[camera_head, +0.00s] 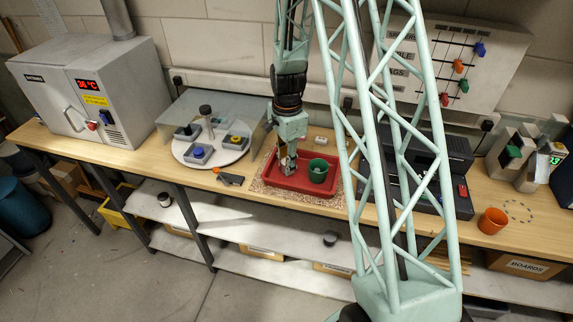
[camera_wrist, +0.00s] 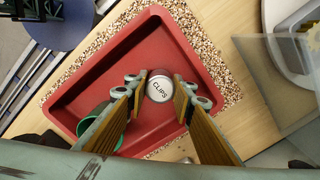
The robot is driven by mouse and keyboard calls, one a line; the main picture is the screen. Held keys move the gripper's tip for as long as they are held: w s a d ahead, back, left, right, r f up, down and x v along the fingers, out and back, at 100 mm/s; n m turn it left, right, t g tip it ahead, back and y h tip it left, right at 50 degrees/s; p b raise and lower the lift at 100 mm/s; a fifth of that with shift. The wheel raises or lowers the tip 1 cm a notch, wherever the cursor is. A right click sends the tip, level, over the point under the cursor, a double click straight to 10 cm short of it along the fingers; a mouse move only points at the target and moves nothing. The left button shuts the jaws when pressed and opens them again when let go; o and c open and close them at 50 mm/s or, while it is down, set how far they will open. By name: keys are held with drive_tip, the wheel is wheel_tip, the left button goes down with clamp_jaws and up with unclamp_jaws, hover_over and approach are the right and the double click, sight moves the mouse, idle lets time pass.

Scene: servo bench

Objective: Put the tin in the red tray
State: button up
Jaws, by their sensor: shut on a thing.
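The tin is round and pale with a "CLIPS" lid (camera_wrist: 160,89). In the wrist view it is between the fingertips of my gripper (camera_wrist: 161,84), which is shut on it. The red tray (camera_wrist: 118,67) lies below and around it in that view. In the head view my gripper (camera_head: 288,162) points down over the left part of the red tray (camera_head: 300,184). The tin is small and hard to make out there, and I cannot tell whether its base touches the tray floor.
A green cup (camera_head: 318,171) stands in the tray's right half. The tray sits on a speckled mat (camera_head: 262,187). A round white turntable (camera_head: 211,158) with dark bins and a clear shield is to the left. A dark tool (camera_head: 231,179) lies between. An orange cup (camera_head: 492,221) stands far right.

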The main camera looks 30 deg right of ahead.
drive_tip(key=shift+f, duration=0.25)
drive_tip(key=o, duration=0.9)
drive_tip(key=shift+r, duration=0.15)
wheel_tip(320, 180, up, 10)
drive_tip(key=shift+r, duration=0.25)
drive_tip(key=shift+s+r+p, duration=0.15)
drive_tip(key=shift+r+p, duration=0.15)
drive_tip(key=shift+r, duration=0.5)
idle(0.4)
